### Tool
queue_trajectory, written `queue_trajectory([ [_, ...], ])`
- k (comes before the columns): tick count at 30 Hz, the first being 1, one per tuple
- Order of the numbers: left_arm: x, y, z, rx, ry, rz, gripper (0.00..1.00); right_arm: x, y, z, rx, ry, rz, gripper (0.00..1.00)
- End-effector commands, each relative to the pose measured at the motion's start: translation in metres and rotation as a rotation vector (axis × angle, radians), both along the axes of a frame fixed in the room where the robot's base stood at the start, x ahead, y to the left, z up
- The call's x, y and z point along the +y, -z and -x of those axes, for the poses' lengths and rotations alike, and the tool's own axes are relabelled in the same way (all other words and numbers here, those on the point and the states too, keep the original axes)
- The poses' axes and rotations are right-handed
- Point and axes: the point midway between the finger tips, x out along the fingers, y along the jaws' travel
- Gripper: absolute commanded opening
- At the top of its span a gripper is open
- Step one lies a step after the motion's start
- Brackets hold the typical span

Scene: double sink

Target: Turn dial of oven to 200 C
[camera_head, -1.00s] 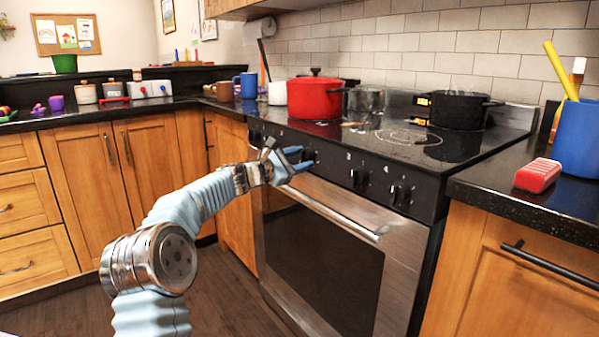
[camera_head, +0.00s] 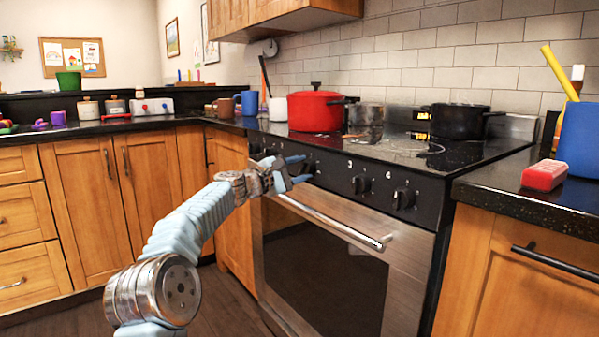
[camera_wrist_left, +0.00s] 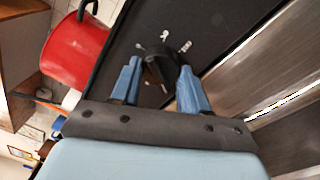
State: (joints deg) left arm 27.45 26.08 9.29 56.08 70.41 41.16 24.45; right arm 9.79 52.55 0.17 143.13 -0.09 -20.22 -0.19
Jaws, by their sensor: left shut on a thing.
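The oven (camera_head: 325,268) has a black front panel with several black dials. My left gripper (camera_head: 299,171) is at the panel, left of the dials marked 3 (camera_head: 360,184) and 4 (camera_head: 403,198). In the left wrist view its blue fingers (camera_wrist_left: 160,84) stand on both sides of a black dial (camera_wrist_left: 157,62) and are shut on it. White marks are printed on the panel beside this dial, but they are too small to read. The fingers partly hide the dial in the head view. My right gripper is out of view.
The oven handle (camera_head: 325,220) runs below the dials, close under my left gripper. A red pot (camera_head: 315,111) and a black pot (camera_head: 459,122) stand on the cooktop. A red sponge (camera_head: 543,175) lies on the right counter. The floor before the oven looks clear.

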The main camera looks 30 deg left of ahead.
Motion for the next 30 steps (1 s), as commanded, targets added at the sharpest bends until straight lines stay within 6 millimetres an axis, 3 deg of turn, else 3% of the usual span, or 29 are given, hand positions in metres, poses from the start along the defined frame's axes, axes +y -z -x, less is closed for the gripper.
queue_trajectory([
  [7, 0.000, 0.001, 0.000, 0.002, 0.001, 0.000, 0.14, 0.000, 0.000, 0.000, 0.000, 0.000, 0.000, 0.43],
  [8, 0.000, 0.001, 0.000, 0.002, 0.001, 0.000, 0.49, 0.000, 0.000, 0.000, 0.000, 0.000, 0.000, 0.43],
  [12, 0.000, 0.001, 0.000, 0.001, 0.000, 0.001, 0.70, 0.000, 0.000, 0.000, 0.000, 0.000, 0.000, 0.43],
  [23, 0.002, 0.002, 0.005, 0.001, -0.001, 0.002, 0.70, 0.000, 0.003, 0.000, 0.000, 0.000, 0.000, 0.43],
  [30, 0.019, 0.006, 0.051, 0.001, -0.004, 0.000, 0.70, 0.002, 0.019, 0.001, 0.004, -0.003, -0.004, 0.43],
])
